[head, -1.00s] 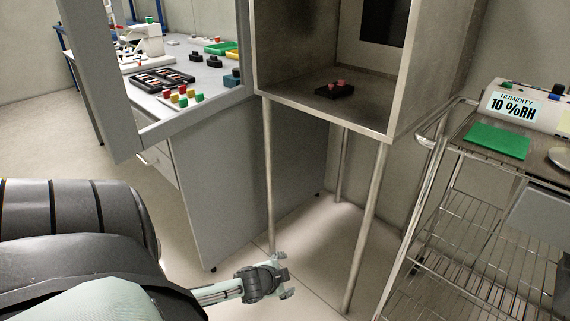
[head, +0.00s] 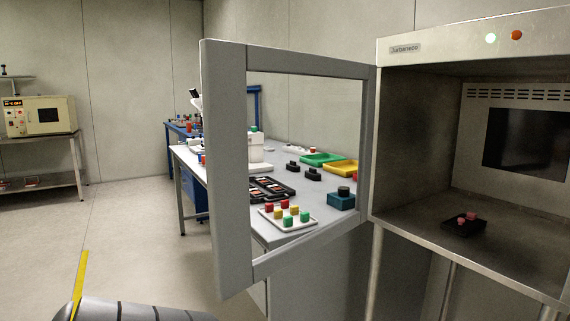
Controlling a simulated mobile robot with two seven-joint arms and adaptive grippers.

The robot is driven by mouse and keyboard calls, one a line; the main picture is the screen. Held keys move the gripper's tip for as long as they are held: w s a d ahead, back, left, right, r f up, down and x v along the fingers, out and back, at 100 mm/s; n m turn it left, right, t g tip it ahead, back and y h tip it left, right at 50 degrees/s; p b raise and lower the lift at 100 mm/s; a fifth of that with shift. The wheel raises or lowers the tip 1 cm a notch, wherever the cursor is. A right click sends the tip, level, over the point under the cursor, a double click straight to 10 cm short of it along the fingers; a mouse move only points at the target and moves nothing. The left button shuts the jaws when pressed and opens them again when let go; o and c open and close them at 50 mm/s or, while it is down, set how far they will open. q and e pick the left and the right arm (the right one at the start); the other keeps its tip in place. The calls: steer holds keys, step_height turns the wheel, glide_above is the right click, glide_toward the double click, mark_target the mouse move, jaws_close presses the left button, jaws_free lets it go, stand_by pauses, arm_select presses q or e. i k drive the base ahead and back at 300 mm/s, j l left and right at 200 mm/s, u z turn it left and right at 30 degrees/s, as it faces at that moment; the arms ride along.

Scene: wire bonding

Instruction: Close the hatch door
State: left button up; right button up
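The hatch door (head: 228,180) is a grey frame around a clear pane. It stands wide open, swung out to the left of the metal hatch box (head: 405,200), and is hinged at the box's left front edge. The box is open at the front, and a small black tray with reddish pieces (head: 465,223) sits on its floor. Part of my arm shows at the bottom left of the head view, left of the door and apart from it in the picture. Neither gripper is in view now.
Through the door pane I see a workbench (head: 285,236) with coloured parts, trays and a white instrument. A shelf table with a beige oven (head: 48,115) stands at the far left. The floor (head: 130,230) left of the door is clear.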

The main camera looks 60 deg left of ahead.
mark_target(224, 65)
steer(key=k+j+u, duration=0.1)
steer(key=j, duration=1.3)
steer(key=k+j, duration=0.1)
steer(key=j, duration=1.3)
steer(key=k+j+u, duration=0.25)
steer(key=k, duration=0.45)
steer(key=l, duration=0.1)
